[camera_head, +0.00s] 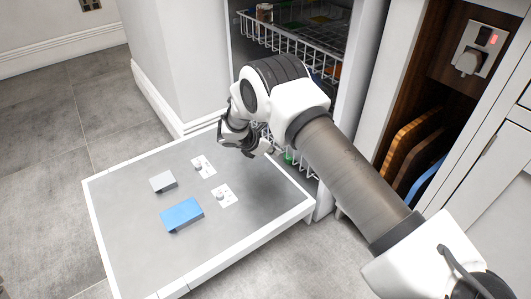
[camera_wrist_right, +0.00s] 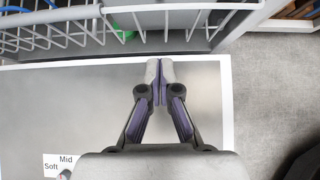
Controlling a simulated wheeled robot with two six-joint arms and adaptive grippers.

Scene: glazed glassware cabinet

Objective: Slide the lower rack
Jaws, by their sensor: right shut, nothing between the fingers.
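The lower rack (camera_head: 304,168) is a white wire basket inside the open appliance, mostly hidden behind my right arm in the head view. In the right wrist view the lower rack (camera_wrist_right: 215,6) runs across the top, with its upright wires facing me. My right gripper (camera_head: 262,153) is over the inner end of the lowered door. In the wrist view the right gripper (camera_wrist_right: 159,66) has its fingertips together and empty, just in front of the rack's wires. I cannot tell whether they touch. My left gripper is not in view.
The lowered door (camera_head: 130,235) lies flat with a blue block (camera_head: 181,214) and small fittings on it. The upper rack (camera_head: 290,42) stays inside above. A cabinet with boards (camera_head: 410,140) stands to the right. The floor at left is clear.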

